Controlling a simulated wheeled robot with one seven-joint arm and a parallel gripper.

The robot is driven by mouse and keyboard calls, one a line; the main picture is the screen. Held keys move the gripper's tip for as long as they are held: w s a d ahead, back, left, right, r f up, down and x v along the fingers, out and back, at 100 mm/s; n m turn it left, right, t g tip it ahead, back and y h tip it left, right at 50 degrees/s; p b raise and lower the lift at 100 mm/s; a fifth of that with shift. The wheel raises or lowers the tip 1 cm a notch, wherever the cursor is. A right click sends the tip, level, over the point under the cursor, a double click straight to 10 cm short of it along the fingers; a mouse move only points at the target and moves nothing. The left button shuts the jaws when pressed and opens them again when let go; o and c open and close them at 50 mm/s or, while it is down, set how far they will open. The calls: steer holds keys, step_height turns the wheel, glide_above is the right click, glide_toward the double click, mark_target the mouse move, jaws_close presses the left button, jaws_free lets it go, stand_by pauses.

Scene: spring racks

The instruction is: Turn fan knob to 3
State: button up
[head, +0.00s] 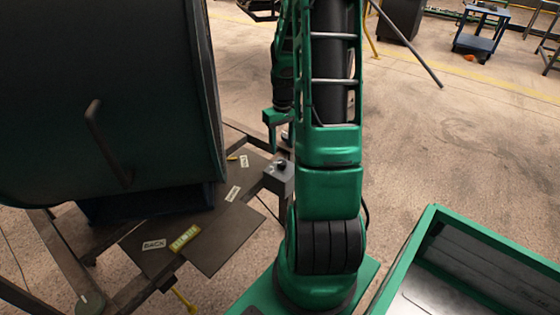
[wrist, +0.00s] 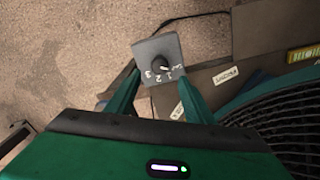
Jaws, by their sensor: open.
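The fan knob (wrist: 159,64) is a small black dial on a grey box (wrist: 170,46). White marks 3, 2 and 1 and a further unreadable label curve along its near side. I cannot tell for sure which mark it points at. In the head view the grey box (head: 279,181) with the dark knob (head: 281,164) sits at the right edge of the fan's stand. My gripper (wrist: 158,82) is open and empty, its two green fingers on either side of the box in the wrist view. In the head view my gripper (head: 277,132) is above the box, partly hidden by my arm.
The large dark fan drum (head: 110,85) with a side handle (head: 105,143) fills the left. Its grille (wrist: 285,120) is close at right in the wrist view. A dark plate (head: 215,235) bears labels. A green-rimmed bin (head: 436,212) stands at lower right. Open floor lies beyond.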

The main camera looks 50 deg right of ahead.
mark_target(282, 162)
step_height(282, 162, down, 8)
stand_by(0.4)
steer(key=c, duration=1)
